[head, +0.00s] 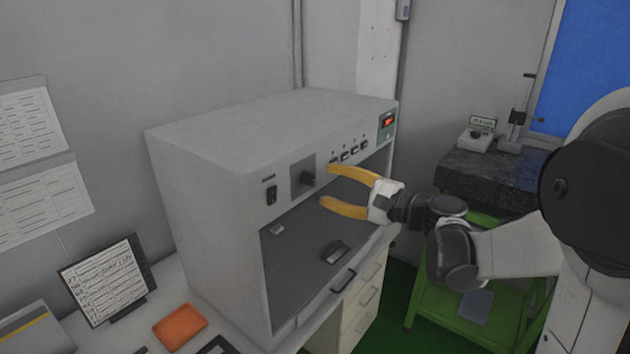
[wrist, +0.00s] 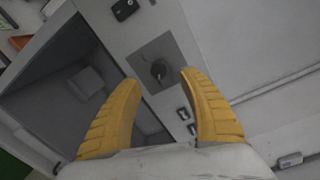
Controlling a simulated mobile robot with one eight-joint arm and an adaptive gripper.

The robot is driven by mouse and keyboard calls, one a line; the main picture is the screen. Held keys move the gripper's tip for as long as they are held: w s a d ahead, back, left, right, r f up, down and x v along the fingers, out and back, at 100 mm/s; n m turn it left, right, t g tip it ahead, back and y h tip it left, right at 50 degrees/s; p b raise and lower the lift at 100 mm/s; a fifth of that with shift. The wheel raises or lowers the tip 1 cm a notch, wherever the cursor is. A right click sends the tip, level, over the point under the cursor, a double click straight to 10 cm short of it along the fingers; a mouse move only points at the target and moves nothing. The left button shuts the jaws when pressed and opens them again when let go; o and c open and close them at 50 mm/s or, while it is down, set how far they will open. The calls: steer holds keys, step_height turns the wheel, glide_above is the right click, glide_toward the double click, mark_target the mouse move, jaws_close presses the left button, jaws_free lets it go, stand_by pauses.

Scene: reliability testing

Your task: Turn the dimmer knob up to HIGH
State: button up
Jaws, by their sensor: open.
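The dimmer knob (head: 307,178) is a small black knob on a dark grey square plate, on the front panel of a grey cabinet (head: 215,125). In the wrist view the knob (wrist: 158,69) shows on its plate, beyond and between the fingertips. My gripper (head: 325,185) has two yellow fingers, spread apart and empty. It is in front of the panel, just right of the knob in the head view. In the wrist view my gripper (wrist: 160,78) does not appear to touch the knob. Its setting and any HIGH mark are too small to read.
A black rocker switch (head: 271,194) is left of the knob. Below is the cabinet's open bay (head: 300,265). A green-framed bench with a dark stone top (head: 480,170) stands at the right.

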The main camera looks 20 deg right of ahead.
steer(key=v, duration=0.6)
steer(key=shift+s+d, duration=0.1)
steer(key=s+a+f+n+g+h+b, duration=0.6)
steer(key=s+a+f+n, duration=0.4)
steer(key=s+f, duration=0.45)
steer(key=s+d+f+n+h+b, duration=0.1)
steer(key=s+d+f+n+h, duration=0.2)
steer(key=s, duration=0.3)
steer(key=shift+f+n+g+h, duration=0.3)
steer(key=shift+f+n+h, duration=0.4)
steer(key=shift+n, duration=0.1)
steer(key=shift+c, duration=0.2)
